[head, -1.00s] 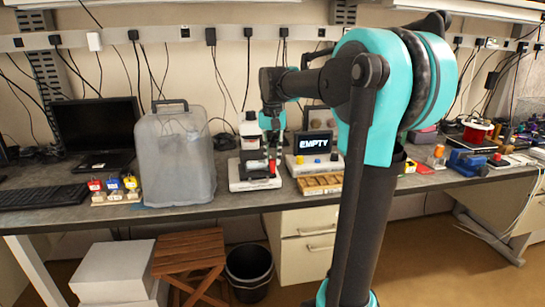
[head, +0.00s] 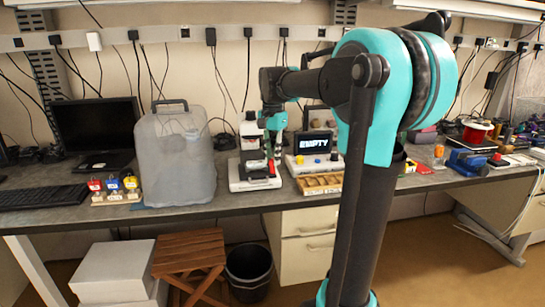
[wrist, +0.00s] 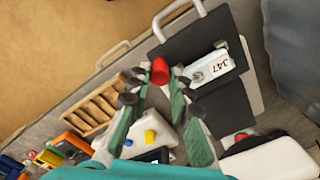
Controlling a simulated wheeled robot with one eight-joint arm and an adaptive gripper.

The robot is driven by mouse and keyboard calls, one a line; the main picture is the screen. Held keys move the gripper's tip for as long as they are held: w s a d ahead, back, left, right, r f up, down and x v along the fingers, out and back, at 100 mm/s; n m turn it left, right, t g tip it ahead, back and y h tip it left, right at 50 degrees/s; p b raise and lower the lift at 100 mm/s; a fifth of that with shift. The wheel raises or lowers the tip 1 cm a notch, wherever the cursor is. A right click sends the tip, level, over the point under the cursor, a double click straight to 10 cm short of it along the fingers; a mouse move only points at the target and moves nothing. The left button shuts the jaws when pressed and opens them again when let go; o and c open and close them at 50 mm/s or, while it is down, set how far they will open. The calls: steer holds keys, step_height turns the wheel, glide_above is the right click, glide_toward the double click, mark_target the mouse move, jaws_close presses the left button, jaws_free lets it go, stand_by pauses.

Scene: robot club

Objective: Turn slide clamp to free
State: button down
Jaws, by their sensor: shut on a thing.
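The white and black instrument (head: 255,184) stands on the bench, left of the EMPTY display box. A red knob (head: 271,167) shows on it, and it appears in the wrist view (wrist: 160,71) between my fingertips; I take it to be the slide clamp's handle. My gripper (head: 273,152) is at the knob, its green fingers (wrist: 160,85) shut on it. In the wrist view, a white block marked 347 (wrist: 212,68) lies on the instrument's black plate (wrist: 180,40). The fingers hide part of the clamp, so its setting cannot be read.
The display box (head: 315,163) reading EMPTY and a wooden slotted tray (head: 320,184) stand close on the right. A narrow strip of bench in front is clear.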

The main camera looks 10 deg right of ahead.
steer(key=c, duration=1.4)
jaws_free()
steer(key=shift+o, duration=0.2)
steer(key=shift+r, duration=0.1)
step_height(320, 180, up, 12)
